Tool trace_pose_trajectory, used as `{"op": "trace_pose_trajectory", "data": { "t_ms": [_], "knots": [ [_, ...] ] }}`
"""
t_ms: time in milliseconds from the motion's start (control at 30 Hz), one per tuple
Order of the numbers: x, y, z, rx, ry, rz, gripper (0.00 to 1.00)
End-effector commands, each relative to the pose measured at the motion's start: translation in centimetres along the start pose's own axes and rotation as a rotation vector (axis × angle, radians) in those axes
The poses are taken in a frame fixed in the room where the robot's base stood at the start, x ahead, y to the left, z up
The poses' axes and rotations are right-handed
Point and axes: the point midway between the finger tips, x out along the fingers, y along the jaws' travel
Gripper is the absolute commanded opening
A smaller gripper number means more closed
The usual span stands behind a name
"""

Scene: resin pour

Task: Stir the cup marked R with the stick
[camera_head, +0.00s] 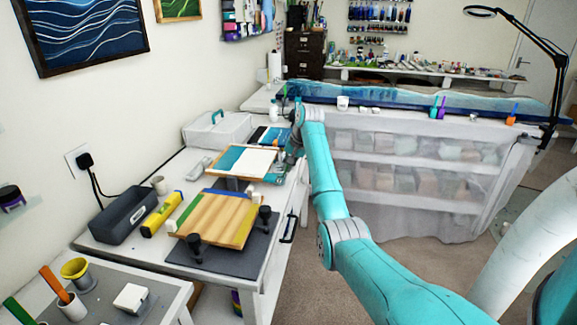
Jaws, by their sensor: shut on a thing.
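My gripper (291,153) is small and dark at the far end of my teal arm. It points down at the right edge of the side table, beside the teal-and-white board (245,161). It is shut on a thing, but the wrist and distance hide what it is. I cannot read an R on any cup. At the lower left, one cup (73,309) holds an orange stick (54,284), and a green stick (17,310) stands left of it. A yellow cup (76,270) is behind them. A small pale cup (160,185) stands on the side table.
The side table carries a dark speaker (123,214), a yellow level (161,214), a wooden board (215,217) with black clamps and a white bin (217,130). A white cup (343,102) stands at the back by a long blue slab (400,98). Carpet (330,280) is open between.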

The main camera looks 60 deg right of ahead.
Motion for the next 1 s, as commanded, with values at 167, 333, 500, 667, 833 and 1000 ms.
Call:
{"op": "trace_pose_trajectory", "data": {
  "t_ms": [167, 333, 500, 667, 833, 1000],
  "knots": [
    [-0.6, 0.0, -0.1, 0.0, 0.002, -0.001, 0.0],
    [-1.9, 0.0, -0.1, 0.0, 0.001, -0.001, 0.0],
    [-3.1, 0.0, 0.0, -0.001, 0.001, -0.001, 0.0],
    [-4.4, 0.0, -0.1, -0.001, 0.001, -0.001, 0.0],
    [-5.8, 0.0, -0.1, -0.001, 0.001, -0.001, 0.0],
    [-7.0, 0.1, -0.1, 0.0, 0.001, 0.0, 0.0]
  ]
}}
